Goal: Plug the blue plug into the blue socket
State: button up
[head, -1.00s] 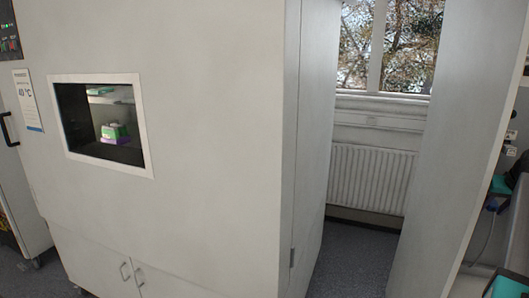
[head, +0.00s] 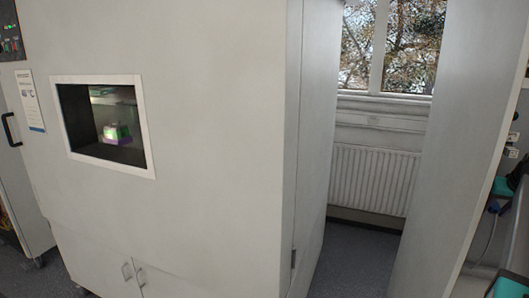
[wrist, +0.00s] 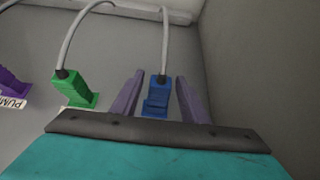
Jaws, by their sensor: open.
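The blue plug (wrist: 157,96) shows in the middle of the wrist view, with a grey cable (wrist: 165,35) rising from its far end. My gripper (wrist: 160,76) is open, with one purple finger on each side of the blue plug. A gap shows on both sides, so the fingers do not appear to grip it. I cannot tell what the plug rests on or in. No separate blue socket can be made out in either view. My gripper cannot be surely made out in the head view.
A green plug (wrist: 75,90) with its own cable stands left of the blue one; a purple piece (wrist: 12,82) is farther left, beside a partly cut-off label. A grey wall (wrist: 248,75) rises at right. In the head view, a large pale cabinet (head: 215,150) has a small window.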

jog(key=shift+c, duration=0.2)
jog(key=c, duration=0.8)
jog(key=shift+s+a+f+p, duration=0.15)
jog(key=shift+s+a, duration=0.2)
jog(key=shift+s, duration=0.5)
jog(key=shift+s+a+f+p, duration=0.1)
jog(key=shift+s+a+f, duration=0.2)
jog(key=shift+s, duration=0.55)
jog(key=shift+s+a+f+p, duration=0.1)
jog(key=shift+s+a, duration=0.3)
jog(key=shift+s, duration=0.45)
